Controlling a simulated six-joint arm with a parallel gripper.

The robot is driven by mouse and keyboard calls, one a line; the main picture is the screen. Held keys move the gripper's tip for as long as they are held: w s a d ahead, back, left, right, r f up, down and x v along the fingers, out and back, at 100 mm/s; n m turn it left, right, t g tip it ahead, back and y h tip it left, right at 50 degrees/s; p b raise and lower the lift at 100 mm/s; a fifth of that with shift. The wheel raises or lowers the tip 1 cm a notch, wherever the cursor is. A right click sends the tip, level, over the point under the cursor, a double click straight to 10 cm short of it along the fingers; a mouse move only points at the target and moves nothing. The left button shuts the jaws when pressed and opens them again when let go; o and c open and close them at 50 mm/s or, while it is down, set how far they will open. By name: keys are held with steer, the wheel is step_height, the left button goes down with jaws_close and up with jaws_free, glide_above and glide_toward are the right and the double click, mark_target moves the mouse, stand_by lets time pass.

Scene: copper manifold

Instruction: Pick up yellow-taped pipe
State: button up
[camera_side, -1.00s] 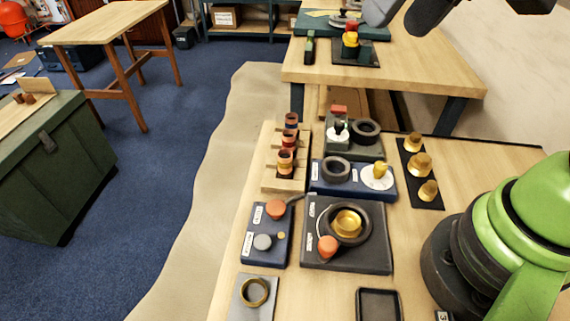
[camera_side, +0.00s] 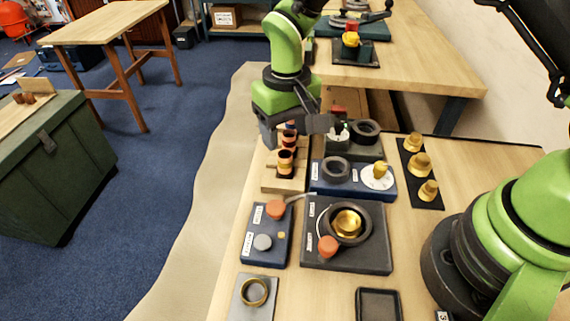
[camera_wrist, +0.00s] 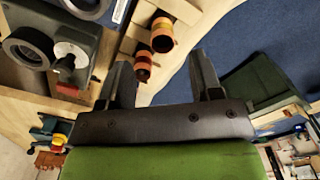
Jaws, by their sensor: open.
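Several short copper pipes with coloured bands stand in a wooden rack on the bench. In the side view, the front pipe (camera_side: 285,160) and the one behind it (camera_side: 290,139) show; the farthest is hidden by my gripper (camera_side: 294,126).
A blue fixture (camera_side: 350,187) and a dark green fixture (camera_side: 369,153) stand close to the right of the rack. A black fixture with a brass ring (camera_side: 345,268) lies in front. Brass fittings (camera_side: 420,164) stand on a dark strip at right. Open floor lies left of the bench.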

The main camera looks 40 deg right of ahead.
mark_target(285, 153)
step_height(285, 153, down, 7)
steer(key=shift+a, duration=0.15)
stand_by(0.4)
steer(key=c, duration=1)
